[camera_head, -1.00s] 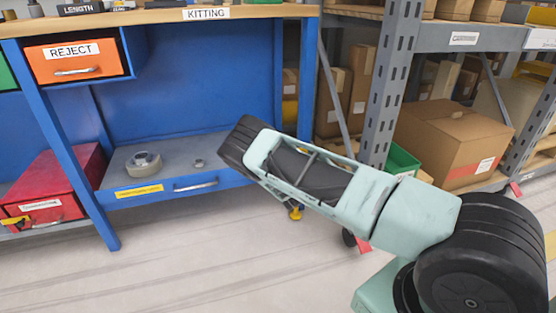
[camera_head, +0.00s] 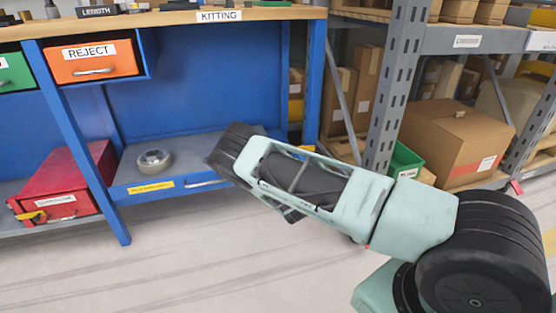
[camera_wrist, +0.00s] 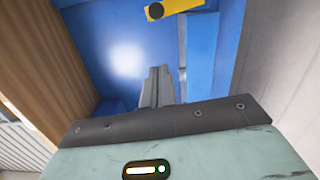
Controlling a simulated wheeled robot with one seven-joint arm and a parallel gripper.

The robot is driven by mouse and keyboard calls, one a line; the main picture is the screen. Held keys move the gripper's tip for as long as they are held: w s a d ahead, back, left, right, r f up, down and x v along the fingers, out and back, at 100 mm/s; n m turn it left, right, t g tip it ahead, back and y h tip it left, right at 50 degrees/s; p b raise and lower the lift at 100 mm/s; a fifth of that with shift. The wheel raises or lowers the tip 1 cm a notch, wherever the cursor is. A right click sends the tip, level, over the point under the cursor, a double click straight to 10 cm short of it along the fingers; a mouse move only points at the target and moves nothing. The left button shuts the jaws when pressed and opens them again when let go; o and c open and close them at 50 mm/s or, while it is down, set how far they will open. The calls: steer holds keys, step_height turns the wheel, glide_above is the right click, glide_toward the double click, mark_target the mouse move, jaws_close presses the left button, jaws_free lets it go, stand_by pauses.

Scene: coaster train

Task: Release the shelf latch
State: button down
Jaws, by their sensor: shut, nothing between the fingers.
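The lower shelf (camera_head: 205,146) of the blue bench carries a yellow label (camera_head: 150,188) and a handle on its front edge. In the wrist view, a yellow piece (camera_wrist: 174,10) with a dark round spot sits at the top edge against blue panels. It may be the latch; I cannot tell for sure. My gripper (camera_wrist: 158,75) is shut and empty, pointing toward the blue panels below the yellow piece. A gap to the yellow piece shows in the picture. In the head view my arm reaches across the bench's right part and hides the fingertips.
A tape roll (camera_head: 154,160) lies on the shelf. A red toolbox (camera_head: 68,180) stands at left, and an orange REJECT drawer (camera_head: 92,62) hangs above. A grey rack post (camera_head: 391,95) and a cardboard box (camera_head: 455,140) stand at right. The floor in front is clear.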

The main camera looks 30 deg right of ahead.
steer(key=shift+p+v, duration=0.5)
steer(key=shift+v, duration=1.5)
steer(key=s+a+r+m+g+y, duration=0.2)
steer(key=s+a+r+m+g, duration=0.15)
steer(key=a, duration=0.55)
steer(key=s+a+r+m+g+y, duration=0.3)
steer(key=a+r, duration=0.1)
steer(key=a, duration=0.6)
steer(key=s+a+r+m+g+y, duration=0.2)
steer(key=s+a+r+m+g, duration=0.15)
steer(key=a, duration=0.55)
steer(key=s+a+r+n+g+y, duration=0.15)
steer(key=s+a+r+g, duration=0.35)
steer(key=s+r, duration=0.6)
steer(key=s+d+r+n+g+h, duration=0.1)
steer(key=s+r, duration=0.1)
steer(key=s, duration=0.8)
steer(key=s+d+r+g+h, duration=0.1)
steer(key=s+r, duration=0.2)
steer(key=s, duration=0.6)
step_height(320, 180, up, 38)
steer(key=p, duration=3.9)
